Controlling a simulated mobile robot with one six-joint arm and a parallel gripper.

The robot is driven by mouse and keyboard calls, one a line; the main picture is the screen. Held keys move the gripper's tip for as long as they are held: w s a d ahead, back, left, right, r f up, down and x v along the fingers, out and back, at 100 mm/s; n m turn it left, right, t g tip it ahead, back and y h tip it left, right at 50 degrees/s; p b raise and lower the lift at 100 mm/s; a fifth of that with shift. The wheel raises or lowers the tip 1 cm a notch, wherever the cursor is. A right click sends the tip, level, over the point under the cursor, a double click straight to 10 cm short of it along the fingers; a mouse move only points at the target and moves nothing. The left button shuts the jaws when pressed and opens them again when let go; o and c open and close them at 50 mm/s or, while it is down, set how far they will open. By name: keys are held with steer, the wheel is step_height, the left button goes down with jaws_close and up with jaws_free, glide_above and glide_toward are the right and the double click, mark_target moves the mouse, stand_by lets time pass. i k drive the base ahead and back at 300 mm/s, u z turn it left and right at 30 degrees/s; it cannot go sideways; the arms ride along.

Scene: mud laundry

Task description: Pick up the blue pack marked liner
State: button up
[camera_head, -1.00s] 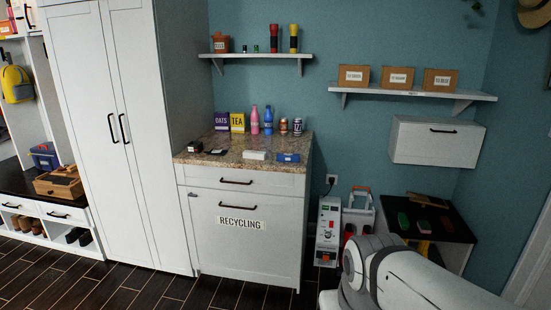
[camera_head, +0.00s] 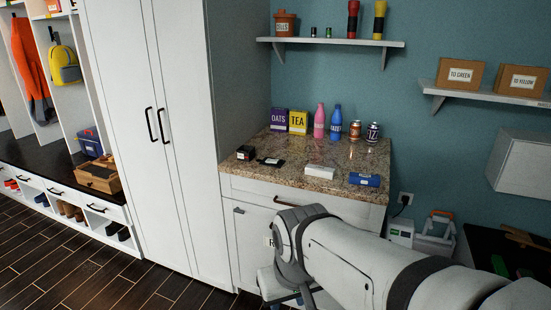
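A small blue pack (camera_head: 365,180) with a pale label lies flat at the front right of the granite counter (camera_head: 335,160). Its label is too small to read. A white box (camera_head: 320,172) lies just left of it. My arm reaches in from the lower right, in front of the cabinet below the counter. My gripper's fingers do not show clearly; only the arm and wrist are seen, apart from the blue pack.
On the counter stand an oats box (camera_head: 278,120), a tea box (camera_head: 298,122), a pink bottle (camera_head: 319,121), a blue bottle (camera_head: 336,122) and two cans (camera_head: 373,132). Small dark items (camera_head: 270,161) lie at the left. A shelf (camera_head: 335,43) hangs above. A tall cabinet (camera_head: 150,120) stands left.

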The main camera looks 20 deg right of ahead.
mark_target(355, 178)
steer(key=z, duration=0.15)
steer(key=i, duration=1.5)
steer(key=z, duration=1.05)
steer(key=i, duration=0.35)
steer(key=z, duration=0.1)
steer(key=k, duration=0.75)
steer(key=z, duration=0.2)
steer(key=i, duration=0.75)
steer(key=u, duration=0.1)
